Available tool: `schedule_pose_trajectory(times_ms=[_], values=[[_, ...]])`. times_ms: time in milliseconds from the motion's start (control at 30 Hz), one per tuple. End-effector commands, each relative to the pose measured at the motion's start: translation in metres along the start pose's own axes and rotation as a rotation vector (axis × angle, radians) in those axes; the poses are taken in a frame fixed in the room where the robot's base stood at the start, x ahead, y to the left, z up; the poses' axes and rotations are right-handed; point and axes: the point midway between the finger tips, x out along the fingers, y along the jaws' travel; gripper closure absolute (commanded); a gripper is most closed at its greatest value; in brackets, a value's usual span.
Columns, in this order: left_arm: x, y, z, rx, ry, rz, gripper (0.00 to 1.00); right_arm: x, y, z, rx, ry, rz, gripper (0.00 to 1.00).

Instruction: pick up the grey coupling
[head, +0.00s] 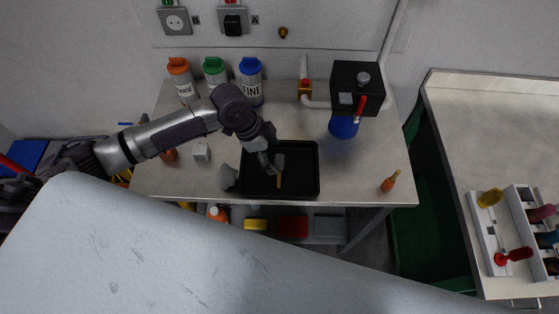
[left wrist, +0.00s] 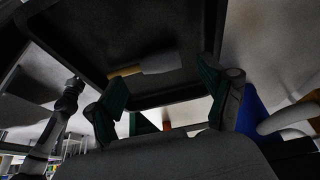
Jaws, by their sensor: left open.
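A grey rounded piece (head: 228,177), which may be the grey coupling, lies on the table just left of the black tray (head: 308,190). I cannot make out its shape fully. A tool with an orange handle and a grey head (head: 279,172) lies in the tray. It also shows in the left wrist view (left wrist: 160,62), beyond the fingertips. My left gripper (head: 271,161) hangs over the left part of the tray, to the right of the grey piece. In the left wrist view its fingers (left wrist: 163,70) are apart with nothing between them. My right gripper is not in view.
Orange, green and blue lidded bottles (head: 215,72) stand at the back. A small pale cube (head: 201,152) sits left of the tray. A black box (head: 357,88) over a blue vessel (head: 343,127) stands back right. An orange-brown bottle (head: 389,182) lies near the right edge, with clear table around it.

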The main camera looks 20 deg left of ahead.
Motion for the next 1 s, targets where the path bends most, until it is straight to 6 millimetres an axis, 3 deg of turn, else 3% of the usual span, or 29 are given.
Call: schedule_pose_trajectory(times_ms=[67, 200, 500, 867, 1000], values=[[0.010, 0.001, -0.004, -0.003, 0.000, 0.005, 0.19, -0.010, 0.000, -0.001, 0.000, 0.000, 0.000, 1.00], [0.029, 0.000, -0.002, -0.002, 0.000, 0.002, 0.19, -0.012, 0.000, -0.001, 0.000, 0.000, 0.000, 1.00], [0.034, 0.000, -0.002, 0.000, 0.000, 0.000, 0.19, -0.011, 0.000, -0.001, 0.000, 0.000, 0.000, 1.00], [0.034, -0.001, -0.002, 0.000, 0.000, -0.001, 0.79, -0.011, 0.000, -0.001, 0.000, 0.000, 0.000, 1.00], [0.034, -0.001, -0.002, 0.000, 0.000, -0.001, 0.83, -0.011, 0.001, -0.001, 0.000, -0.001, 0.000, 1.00]])
